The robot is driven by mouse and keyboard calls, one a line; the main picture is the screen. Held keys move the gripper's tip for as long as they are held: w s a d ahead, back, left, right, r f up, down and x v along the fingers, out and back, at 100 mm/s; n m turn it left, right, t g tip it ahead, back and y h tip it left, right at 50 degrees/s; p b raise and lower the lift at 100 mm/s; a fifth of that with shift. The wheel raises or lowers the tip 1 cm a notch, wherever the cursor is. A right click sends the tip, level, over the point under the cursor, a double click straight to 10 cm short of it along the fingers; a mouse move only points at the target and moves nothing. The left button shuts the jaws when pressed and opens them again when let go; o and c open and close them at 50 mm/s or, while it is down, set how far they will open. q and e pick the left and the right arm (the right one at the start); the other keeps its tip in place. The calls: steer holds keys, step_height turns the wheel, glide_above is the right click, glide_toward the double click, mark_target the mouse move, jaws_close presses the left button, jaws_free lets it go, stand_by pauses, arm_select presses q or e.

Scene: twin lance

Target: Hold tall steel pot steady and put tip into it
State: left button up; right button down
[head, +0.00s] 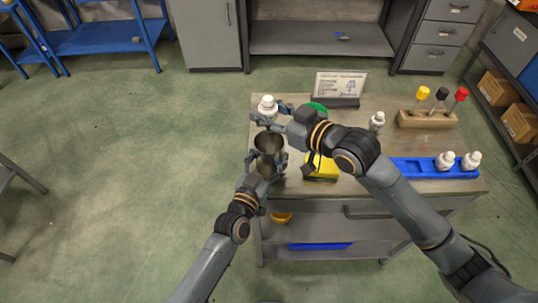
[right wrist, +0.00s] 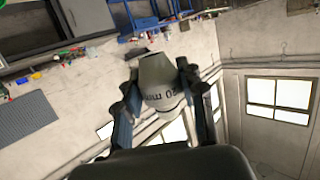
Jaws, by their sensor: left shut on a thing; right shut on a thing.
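The tall steel pot (head: 267,140) stands at the left end of the workbench, its open mouth facing up. My left gripper (head: 268,160) is shut on the pot from the near side. My right gripper (head: 270,114) is shut on a white-grey tip (head: 267,103), held just beyond the pot's mouth in the head view and apart from it.
Another white tip (head: 377,121) stands on the workbench (head: 400,142). A blue tray (head: 415,167) bears two more. A wooden rack (head: 427,119) holds yellow, black and red-topped tools. A sign (head: 340,86), a green item (head: 316,107) and a yellow item (head: 322,167) are near my right arm.

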steer(key=shift+f, duration=4.5)
arm_select(q)
steer(key=shift+s+d, duration=0.1)
arm_select(e)
steer(key=shift+s+f, duration=0.25)
steer(key=shift+f, duration=0.65)
arm_select(q)
steer(key=shift+r, duration=0.1)
arm_select(e)
steer(key=c, duration=0.9)
jaws_free()
steer(key=shift+o, duration=0.9)
arm_select(q)
steer(key=shift+a, duration=0.3)
arm_select(e)
steer(key=shift+s+d+r, duration=0.1)
steer(key=shift+s+d, duration=0.3)
steer(key=shift+d, duration=0.05)
arm_select(q)
steer(key=shift+d, duration=0.15)
arm_select(e)
glide_toward(258, 139)
steer(key=s+d+r, duration=0.1)
steer(key=d, duration=0.1)
steer(key=s+d+r, duration=0.2)
steer(key=shift+s, duration=0.2)
